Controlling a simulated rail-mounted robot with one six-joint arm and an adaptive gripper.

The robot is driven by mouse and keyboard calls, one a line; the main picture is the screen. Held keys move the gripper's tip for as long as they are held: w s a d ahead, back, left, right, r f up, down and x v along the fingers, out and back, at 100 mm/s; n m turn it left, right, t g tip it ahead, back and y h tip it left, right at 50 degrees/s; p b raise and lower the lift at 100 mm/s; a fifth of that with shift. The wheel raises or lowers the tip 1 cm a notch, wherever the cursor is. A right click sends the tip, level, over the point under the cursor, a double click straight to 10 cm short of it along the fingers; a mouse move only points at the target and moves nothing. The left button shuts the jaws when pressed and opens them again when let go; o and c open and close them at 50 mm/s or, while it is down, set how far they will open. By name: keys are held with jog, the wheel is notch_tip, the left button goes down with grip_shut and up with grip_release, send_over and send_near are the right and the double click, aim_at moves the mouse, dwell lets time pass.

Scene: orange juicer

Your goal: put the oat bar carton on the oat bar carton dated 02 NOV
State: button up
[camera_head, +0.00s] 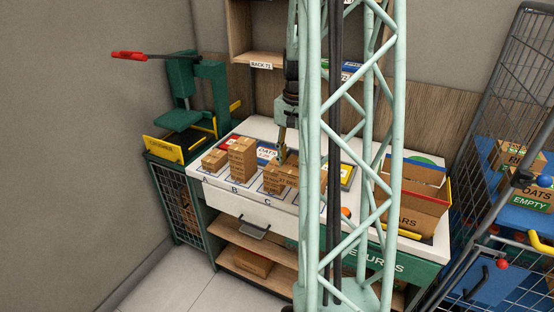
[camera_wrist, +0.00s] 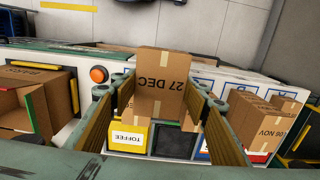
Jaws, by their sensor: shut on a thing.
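In the head view my gripper (camera_head: 283,152) is above brown cartons (camera_head: 272,180) near mark C; which of these is the held one is hard to tell. A tall carton (camera_head: 242,158) stands at B and a low one (camera_head: 214,159) at A. A carton reading 08 NOV (camera_wrist: 262,128) is at the right in the wrist view. No 02 NOV date is readable.
An open carton marked BARS (camera_head: 408,214) stands at the counter's right. An orange button (camera_wrist: 98,74) is near the front edge. A yellow TOFFEE bin (camera_wrist: 128,138) is behind the held carton. A green press (camera_head: 195,100) stands at the left. My lattice column hides part of the counter.

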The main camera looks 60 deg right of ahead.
jog(key=w+d, duration=0.2)
jog(key=w, duration=0.2)
jog(key=w+d+f, duration=0.1)
jog(key=w+d, duration=0.2)
jog(key=w, duration=0.1)
jog(key=w+d, duration=0.3)
jog(key=w, duration=0.1)
jog(key=shift+w+f+p, duration=0.1)
jog(key=shift+f+p, duration=0.1)
jog(key=shift+p, duration=0.2)
jog(key=shift+w+d, duration=0.25)
jog(key=shift+w, duration=0.05)
jog(key=shift+f, duration=1.75)
jog(key=shift+f, duration=0.2)
jog(key=o, duration=1)
jog(key=shift+r, duration=0.1)
jog(key=shift+r, duration=6.1)
